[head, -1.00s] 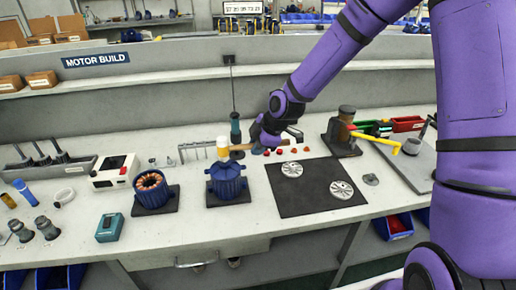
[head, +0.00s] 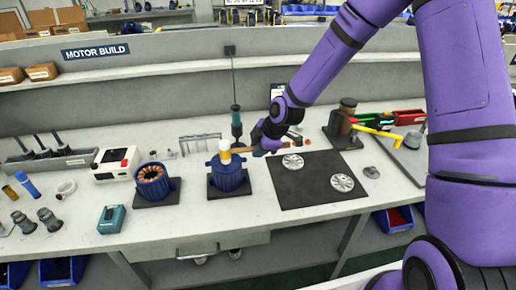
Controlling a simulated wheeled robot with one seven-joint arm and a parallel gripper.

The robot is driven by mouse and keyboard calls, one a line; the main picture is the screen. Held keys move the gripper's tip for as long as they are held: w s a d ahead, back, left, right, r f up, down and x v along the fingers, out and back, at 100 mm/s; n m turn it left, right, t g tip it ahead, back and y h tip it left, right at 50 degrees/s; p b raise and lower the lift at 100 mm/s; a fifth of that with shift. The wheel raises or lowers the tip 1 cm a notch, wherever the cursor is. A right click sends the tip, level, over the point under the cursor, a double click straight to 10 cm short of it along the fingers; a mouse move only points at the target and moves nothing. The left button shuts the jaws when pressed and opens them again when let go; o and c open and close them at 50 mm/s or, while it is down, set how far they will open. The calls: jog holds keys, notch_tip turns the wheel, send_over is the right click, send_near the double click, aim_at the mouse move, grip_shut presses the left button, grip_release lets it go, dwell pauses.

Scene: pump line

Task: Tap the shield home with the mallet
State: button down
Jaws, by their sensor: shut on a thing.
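The mallet (head: 225,151) has a white and yellow head and a wooden handle. My gripper (head: 262,146) is shut on the handle, to the right of the head; the fingertips are hard to make out. The mallet head is upright over the blue motor housing (head: 229,179), which stands on a dark square base. The head appears to be at the top of the housing, but I cannot tell whether it touches. The shield on that housing is mostly hidden behind the mallet head. Two round silver shields (head: 342,183) lie on the dark mat (head: 300,196) to the right.
A blue stator with copper windings (head: 152,182) stands left of the housing. Behind are a wire rack (head: 200,143) and a dark green upright tool (head: 236,122). A brown-topped fixture with a yellow handle (head: 347,124) stands at right.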

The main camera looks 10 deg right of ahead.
jog(key=shift+f, duration=0.1)
dwell(0.3)
jog(key=shift+r, duration=1.75)
